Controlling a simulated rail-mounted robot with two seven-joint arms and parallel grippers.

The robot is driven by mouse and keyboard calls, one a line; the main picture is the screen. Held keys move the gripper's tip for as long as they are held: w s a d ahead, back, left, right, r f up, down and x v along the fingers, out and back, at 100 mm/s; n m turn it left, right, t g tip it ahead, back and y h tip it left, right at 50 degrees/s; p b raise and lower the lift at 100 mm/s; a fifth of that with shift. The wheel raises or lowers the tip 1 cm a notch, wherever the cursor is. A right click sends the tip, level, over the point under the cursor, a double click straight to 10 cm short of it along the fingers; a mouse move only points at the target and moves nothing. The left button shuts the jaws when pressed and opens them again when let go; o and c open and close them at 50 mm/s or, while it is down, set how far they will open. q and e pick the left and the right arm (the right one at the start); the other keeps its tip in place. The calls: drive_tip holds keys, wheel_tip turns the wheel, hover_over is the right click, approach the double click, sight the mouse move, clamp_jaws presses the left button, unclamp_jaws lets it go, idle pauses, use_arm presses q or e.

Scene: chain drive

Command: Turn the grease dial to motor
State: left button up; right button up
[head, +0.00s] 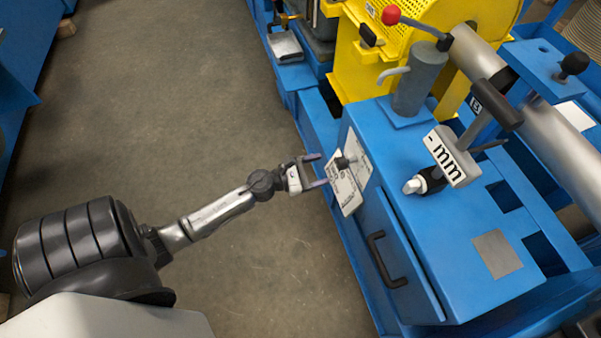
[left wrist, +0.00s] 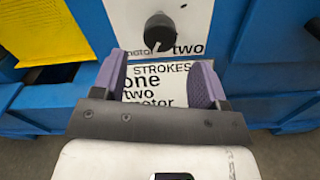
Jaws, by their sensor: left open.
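The grease dial (head: 342,163) is a small black knob on a white plate on the front face of the blue cabinet. In the left wrist view the dial (left wrist: 159,30) shows a pale mark low on it, pointing down between the words "motor" and "two". A white label (left wrist: 158,88) below reads STROKES, one, two, motor. My left gripper (head: 315,170) is open and empty in front of the plate, its fingers apart from the dial. In the left wrist view its two purple-padded fingers (left wrist: 160,75) lie below the dial. My right gripper is not in view.
The blue cabinet (head: 410,240) has a black drawer handle (head: 385,258) below the dial. On top stand a grey cylinder with a red-knobbed lever (head: 391,15) and a "mm" sign (head: 450,155). A yellow guard (head: 365,70) stands behind. The floor (head: 200,110) at left is clear.

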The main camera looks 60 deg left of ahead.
use_arm(q)
drive_tip(key=v, duration=0.5)
drive_tip(key=shift+s+a, duration=0.1)
drive_tip(key=shift+s, duration=0.1)
idle(0.6)
